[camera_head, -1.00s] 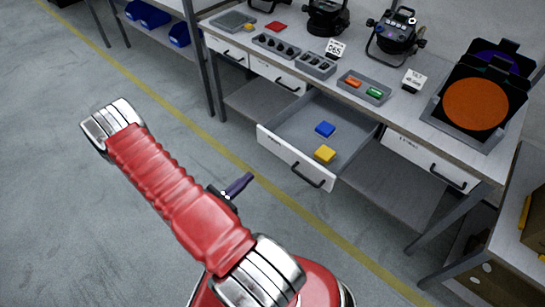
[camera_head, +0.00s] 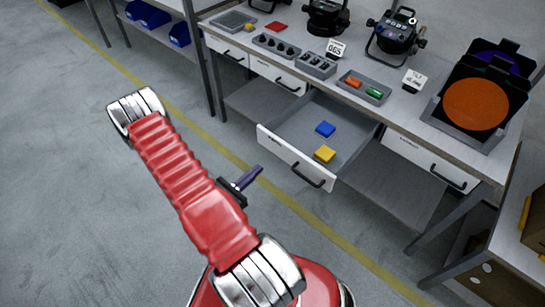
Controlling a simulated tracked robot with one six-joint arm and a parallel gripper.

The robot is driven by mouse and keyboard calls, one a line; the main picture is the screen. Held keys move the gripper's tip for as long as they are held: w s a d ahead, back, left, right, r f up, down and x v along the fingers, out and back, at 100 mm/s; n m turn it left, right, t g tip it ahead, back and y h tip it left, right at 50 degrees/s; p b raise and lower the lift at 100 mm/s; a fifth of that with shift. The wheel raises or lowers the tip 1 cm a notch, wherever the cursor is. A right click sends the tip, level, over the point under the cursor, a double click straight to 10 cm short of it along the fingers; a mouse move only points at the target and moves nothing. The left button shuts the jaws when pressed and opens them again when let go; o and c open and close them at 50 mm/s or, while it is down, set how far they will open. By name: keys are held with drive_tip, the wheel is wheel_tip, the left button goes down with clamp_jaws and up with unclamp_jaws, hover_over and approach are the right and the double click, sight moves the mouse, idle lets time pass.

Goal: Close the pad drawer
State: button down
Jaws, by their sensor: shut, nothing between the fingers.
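The pad drawer (camera_head: 283,153) is pulled out from under the workbench, with a white front, a dark bar handle (camera_head: 308,176) and a grey inside. A blue pad (camera_head: 325,129) and a yellow pad (camera_head: 325,153) lie in it. My gripper (camera_head: 254,173) shows partly behind my red arm, with its dark purple fingers shut and empty. It is to the left of the drawer front, apart from it in the picture. The rest of the gripper is hidden by the arm.
The bench top (camera_head: 395,108) holds lamps, grey trays and cards. Other drawers (camera_head: 278,76) beside the open one are shut. A shelf (camera_head: 385,185) is below. Bench legs (camera_head: 440,225) stand at the right. The floor in front, with a yellow line (camera_head: 340,240), is clear.

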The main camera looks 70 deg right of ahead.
sight(279, 150)
drive_tip(key=shift+x, duration=4.9)
